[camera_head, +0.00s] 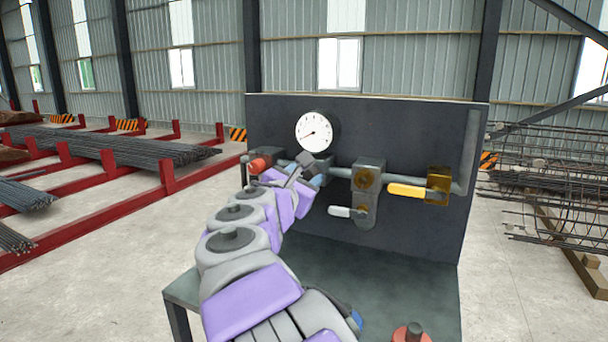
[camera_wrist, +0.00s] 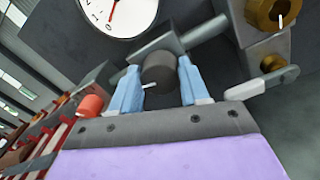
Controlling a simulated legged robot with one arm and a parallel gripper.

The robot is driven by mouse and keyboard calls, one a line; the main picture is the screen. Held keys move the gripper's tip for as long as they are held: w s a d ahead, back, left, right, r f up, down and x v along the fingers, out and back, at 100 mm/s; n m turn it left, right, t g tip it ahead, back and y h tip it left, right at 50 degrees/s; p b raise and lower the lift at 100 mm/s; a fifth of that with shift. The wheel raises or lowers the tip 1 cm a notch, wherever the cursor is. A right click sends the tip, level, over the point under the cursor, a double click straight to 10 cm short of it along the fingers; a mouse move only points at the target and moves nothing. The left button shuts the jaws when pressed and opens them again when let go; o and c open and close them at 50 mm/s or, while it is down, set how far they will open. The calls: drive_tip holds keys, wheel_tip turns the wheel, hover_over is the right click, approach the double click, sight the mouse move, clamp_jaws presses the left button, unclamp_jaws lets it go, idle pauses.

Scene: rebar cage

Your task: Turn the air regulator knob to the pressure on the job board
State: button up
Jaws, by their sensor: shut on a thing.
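The air regulator knob (camera_wrist: 159,74) is a dark round knob with a white pointer mark, seen in the wrist view. My gripper (camera_wrist: 160,92) has its two pale blue fingers on either side of the knob, shut on it. In the head view my gripper (camera_head: 312,178) is at the pipe under the gauge, and my arm hides most of the knob. The round white pressure gauge (camera_head: 314,132) has a red needle pointing to the lower left. It also shows, cut off at the top, in the wrist view (camera_wrist: 118,14). No job board is seen.
Along the pipe are a red knob (camera_head: 259,165) on the left, a grey-handled valve (camera_head: 346,212), a yellow-handled valve (camera_head: 408,190) and a brass fitting (camera_head: 366,180). A dark back panel (camera_head: 420,130) stands close behind. A red-based object (camera_head: 411,333) sits at the bench's front.

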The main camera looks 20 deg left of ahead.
drive_tip(key=shift+f+m+b, duration=0.2)
drive_tip(key=shift+m, duration=0.5)
drive_tip(key=shift+f+m+b, duration=0.15)
drive_tip(key=shift+m+b, duration=0.05)
drive_tip(key=shift+m, duration=0.5)
drive_tip(key=m+b, duration=0.4)
drive_tip(key=m, duration=0.1)
drive_tip(key=shift+f+b, duration=0.2)
drive_tip(key=shift+b, duration=0.15)
drive_tip(key=m+b, duration=0.4)
drive_tip(key=m, duration=0.1)
drive_tip(key=shift+w+f+h, duration=0.1)
drive_tip(key=shift+f+h, duration=0.1)
drive_tip(key=shift+h, duration=0.1)
drive_tip(key=shift+r+m+b, duration=0.1)
drive_tip(key=shift+m+b, duration=1)
drive_tip(key=shift+m, duration=0.5)
drive_tip(key=o, duration=1)
drive_tip(key=shift+a+r, duration=0.1)
drive_tip(key=shift+r, duration=0.05)
drive_tip(key=shift+o, duration=0.2)
drive_tip(key=shift+s+r, duration=0.1)
drive_tip(key=shift+s, duration=0.15)
